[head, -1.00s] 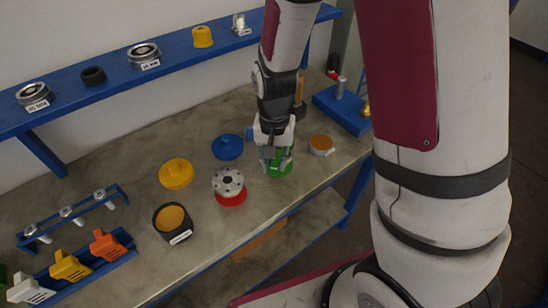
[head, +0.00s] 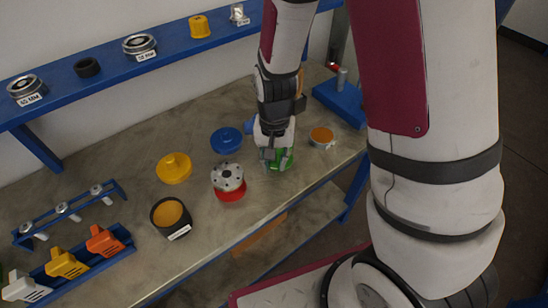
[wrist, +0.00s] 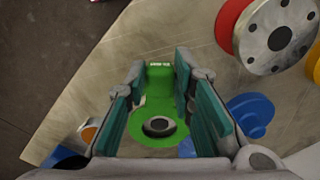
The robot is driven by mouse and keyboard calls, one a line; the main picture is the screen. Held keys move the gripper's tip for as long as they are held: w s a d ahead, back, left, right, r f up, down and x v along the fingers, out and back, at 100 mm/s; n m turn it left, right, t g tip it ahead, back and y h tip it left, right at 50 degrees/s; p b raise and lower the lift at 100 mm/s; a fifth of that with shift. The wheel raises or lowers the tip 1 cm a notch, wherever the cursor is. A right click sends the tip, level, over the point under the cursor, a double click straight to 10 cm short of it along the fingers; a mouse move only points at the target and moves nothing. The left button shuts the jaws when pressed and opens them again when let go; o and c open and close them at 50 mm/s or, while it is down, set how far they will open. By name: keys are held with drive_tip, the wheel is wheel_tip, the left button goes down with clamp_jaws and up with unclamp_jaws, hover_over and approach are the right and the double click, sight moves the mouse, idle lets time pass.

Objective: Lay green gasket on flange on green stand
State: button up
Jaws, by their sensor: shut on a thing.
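My gripper (head: 276,161) points down at the green item on the bench, right of the red stand. In the wrist view, its teal-padded fingers (wrist: 160,88) are shut on the green gasket (wrist: 152,139), with a raised green part carrying a small white label between them. The gasket looks ring-shaped, with a grey, dark-centred round part showing in its middle. In the head view, green (head: 286,159) shows beside and behind the fingers. The flange and green stand cannot be told apart from the gasket; whether the gasket touches the flange is unclear.
A red stand (head: 231,195) with a metal flange (head: 227,176) is left of my gripper. A blue stand (head: 226,139), yellow stand (head: 174,168), dark cup (head: 161,213) and orange-topped round container (head: 321,138) are nearby. The bench's front edge is close.

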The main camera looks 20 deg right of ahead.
drive_tip(key=shift+f, duration=0.2)
drive_tip(key=o, duration=1)
drive_tip(key=shift+r, duration=0.1)
drive_tip(key=s+d+r+n+t, duration=0.1)
drive_tip(key=s+r, duration=0.2)
drive_tip(key=r, duration=0.8)
drive_tip(key=s+d+r+n+t, duration=0.1)
drive_tip(key=s+r+t, duration=0.1)
drive_tip(key=r, duration=1)
drive_tip(key=s+r+n+t, duration=0.1)
drive_tip(key=s+r, duration=0.1)
drive_tip(key=s, duration=0.1)
drive_tip(key=s+d+r+n, duration=0.1)
drive_tip(key=s+r, duration=0.1)
drive_tip(key=s, duration=0.1)
drive_tip(key=s+d+r+n+t, duration=0.1)
drive_tip(key=s+r, duration=0.1)
drive_tip(key=s, duration=0.1)
drive_tip(key=shift+r+t, duration=0.25)
drive_tip(key=shift+t, duration=0.05)
